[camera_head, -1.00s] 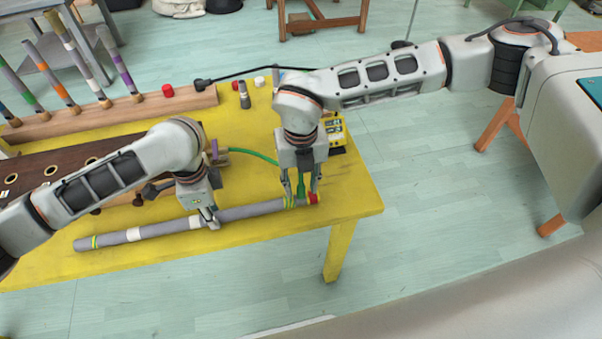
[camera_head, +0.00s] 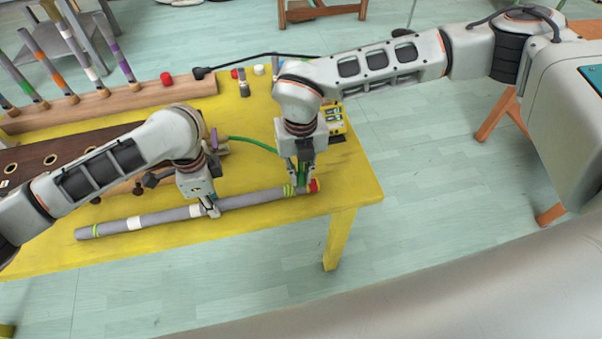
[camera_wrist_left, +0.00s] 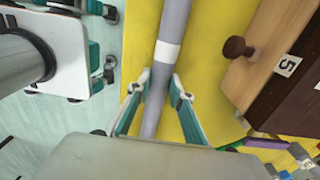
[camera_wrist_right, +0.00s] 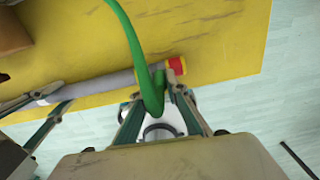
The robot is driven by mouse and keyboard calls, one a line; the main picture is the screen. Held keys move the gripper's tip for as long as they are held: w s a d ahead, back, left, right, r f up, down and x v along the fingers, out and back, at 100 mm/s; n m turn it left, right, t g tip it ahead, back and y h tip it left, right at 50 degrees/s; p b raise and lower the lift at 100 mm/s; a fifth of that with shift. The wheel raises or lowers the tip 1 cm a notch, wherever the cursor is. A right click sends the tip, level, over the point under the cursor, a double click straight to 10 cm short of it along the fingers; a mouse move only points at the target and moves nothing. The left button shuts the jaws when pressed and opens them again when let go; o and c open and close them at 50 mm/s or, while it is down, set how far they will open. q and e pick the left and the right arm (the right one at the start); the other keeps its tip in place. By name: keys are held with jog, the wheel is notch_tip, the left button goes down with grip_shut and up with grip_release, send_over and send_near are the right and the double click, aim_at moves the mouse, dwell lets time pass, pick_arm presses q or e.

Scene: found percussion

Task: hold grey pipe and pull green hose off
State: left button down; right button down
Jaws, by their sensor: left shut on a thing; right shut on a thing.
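The grey pipe (camera_head: 165,217), with white and yellow-green bands, lies along the front of the yellow table. Its right end has a red part (camera_head: 313,186). My left gripper (camera_head: 212,210) is shut on the pipe near its middle; the left wrist view shows the fingers (camera_wrist_left: 156,98) on both sides of it. The green hose (camera_head: 250,144) curves over from the back to the pipe's right end. My right gripper (camera_head: 303,181) is shut on the hose, which bends between its fingers in the right wrist view (camera_wrist_right: 152,103). I cannot tell whether the hose still touches the pipe.
A dark wooden box (camera_head: 75,148) with round holes stands behind the pipe on the left. A wooden rack (camera_head: 120,102) with coloured sticks stands at the back. A yellow device (camera_head: 336,122) sits behind my right gripper. The table's right corner is bare.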

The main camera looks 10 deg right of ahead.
aim_at(301, 172)
jog(key=shift+r, duration=0.25)
jog(key=shift+r, duration=0.35)
jog(key=shift+r, duration=0.45)
jog(key=shift+r, duration=1.45)
pick_arm(q)
jog(key=c, duration=1.7)
grip_release()
jog(key=shift+r, duration=0.1)
notch_tip(301, 172, up, 12)
jog(key=shift+f, duration=0.1)
